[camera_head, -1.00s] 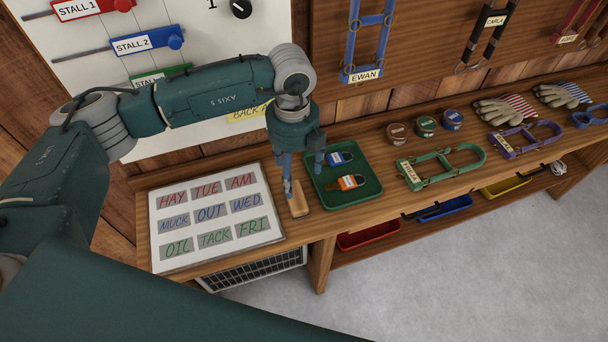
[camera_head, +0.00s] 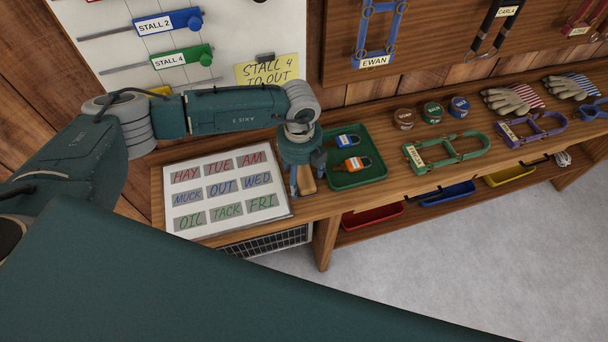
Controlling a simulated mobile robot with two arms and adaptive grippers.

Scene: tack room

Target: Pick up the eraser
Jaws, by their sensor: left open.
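The eraser appears to be the small light-wood block (camera_head: 307,184) on the wooden bench, between the lettered white board and the green tray. My left gripper (camera_head: 305,177) points down over it from above. Its jaws are open, with a finger showing on either side of the block. The gripper body hides the block's far part, and I cannot tell whether the fingers touch it. My right gripper is not in view.
The lettered white board (camera_head: 284,207) lies close on the left. The green tray (camera_head: 345,181), holding a blue and an orange padlock, is close on the right. Tins, halters and gloves lie further right along the bench (camera_head: 385,193). A wall board stands behind.

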